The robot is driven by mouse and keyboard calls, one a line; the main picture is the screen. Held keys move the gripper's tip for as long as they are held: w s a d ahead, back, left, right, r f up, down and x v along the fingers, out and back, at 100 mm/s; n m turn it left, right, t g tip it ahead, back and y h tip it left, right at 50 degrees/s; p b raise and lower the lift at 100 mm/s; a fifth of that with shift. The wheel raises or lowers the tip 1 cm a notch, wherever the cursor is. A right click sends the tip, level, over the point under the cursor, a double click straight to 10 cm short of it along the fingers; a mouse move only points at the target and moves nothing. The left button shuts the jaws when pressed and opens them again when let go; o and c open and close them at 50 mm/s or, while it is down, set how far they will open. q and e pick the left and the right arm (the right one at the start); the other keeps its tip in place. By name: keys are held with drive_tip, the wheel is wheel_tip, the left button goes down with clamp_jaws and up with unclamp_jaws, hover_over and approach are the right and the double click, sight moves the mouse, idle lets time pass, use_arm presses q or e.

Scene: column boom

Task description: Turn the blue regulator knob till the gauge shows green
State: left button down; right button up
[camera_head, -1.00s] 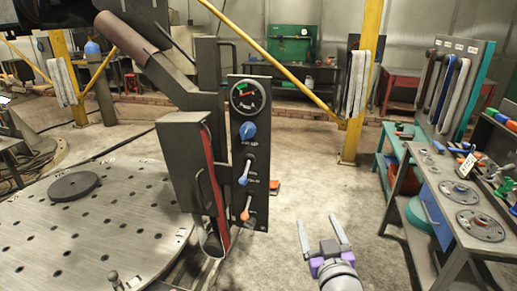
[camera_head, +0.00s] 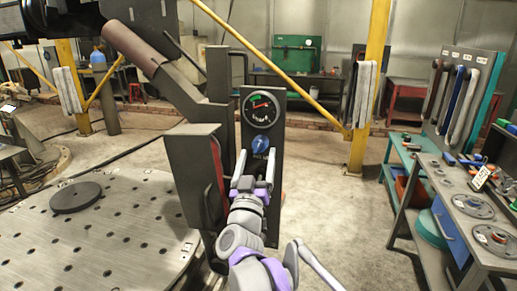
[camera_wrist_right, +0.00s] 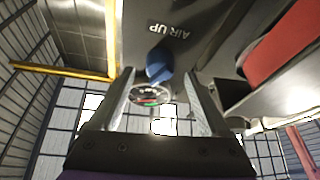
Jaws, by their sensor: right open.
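The blue regulator knob (camera_head: 260,144) sits on a dark upright panel (camera_head: 273,185), just below a round black gauge (camera_head: 262,108). The gauge has a green band at its upper left and a red needle; whether the needle lies in the green is too small to tell. My right gripper (camera_head: 255,160) is open and empty, its fingers pointing up just below the knob. In the right wrist view, the knob (camera_wrist_right: 159,66) shows between and beyond the fingertips, apart from them, with the gauge (camera_wrist_right: 150,94) behind it. My left gripper is not in view.
My right arm hides the panel's lower levers. A dark box-like column (camera_head: 193,165) stands close left of the panel, beside the perforated round table (camera_head: 110,235). A grey workbench (camera_head: 450,190) is at right. The floor between panel and bench is clear.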

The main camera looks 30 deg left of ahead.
drive_tip(key=shift+x, duration=1.35)
clamp_jaws()
